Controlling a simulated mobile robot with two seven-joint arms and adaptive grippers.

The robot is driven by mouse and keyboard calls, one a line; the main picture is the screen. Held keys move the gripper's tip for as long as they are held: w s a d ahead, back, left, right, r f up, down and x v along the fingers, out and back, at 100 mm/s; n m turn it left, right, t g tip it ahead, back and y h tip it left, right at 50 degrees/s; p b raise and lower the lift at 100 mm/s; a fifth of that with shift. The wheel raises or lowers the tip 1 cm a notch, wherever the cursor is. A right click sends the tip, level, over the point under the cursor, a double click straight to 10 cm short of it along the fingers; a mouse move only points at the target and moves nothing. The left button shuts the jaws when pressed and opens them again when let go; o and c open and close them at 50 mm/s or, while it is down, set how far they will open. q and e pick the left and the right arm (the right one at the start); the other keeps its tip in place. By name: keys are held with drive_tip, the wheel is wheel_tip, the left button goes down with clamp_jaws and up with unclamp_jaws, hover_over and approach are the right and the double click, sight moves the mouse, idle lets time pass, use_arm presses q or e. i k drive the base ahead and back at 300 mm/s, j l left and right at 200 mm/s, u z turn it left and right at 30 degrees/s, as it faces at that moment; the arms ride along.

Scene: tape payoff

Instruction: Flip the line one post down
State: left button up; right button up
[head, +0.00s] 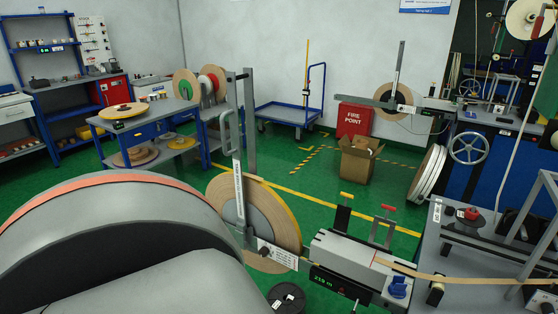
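A grey upright post (250,120) with a looped handle (227,130) and a labelled lower bar (239,195) stands in front of a large tan tape reel (284,215) on the near payoff. A second upright post (398,62) stands over another reel (386,94) at the back right. I cannot read which one is line one. The near payoff's grey box (345,250) shows a "219 m" display (322,281). A tan tape (450,276) runs right from it. Neither of my grippers is in view.
A large grey rounded form with an orange band fills the lower left, likely my body. A black spool (286,298) lies below the reel. A cardboard box (357,160), red fire point box (354,119) and blue trolley (293,114) stand behind.

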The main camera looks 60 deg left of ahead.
sight(231, 78)
drive_tip(key=k+u, duration=0.1)
drive_tip(key=k, duration=0.5)
drive_tip(key=u, duration=1.35)
drive_tip(key=i+l+u, duration=0.1)
drive_tip(key=i+u, duration=0.15)
drive_tip(key=u, duration=0.15)
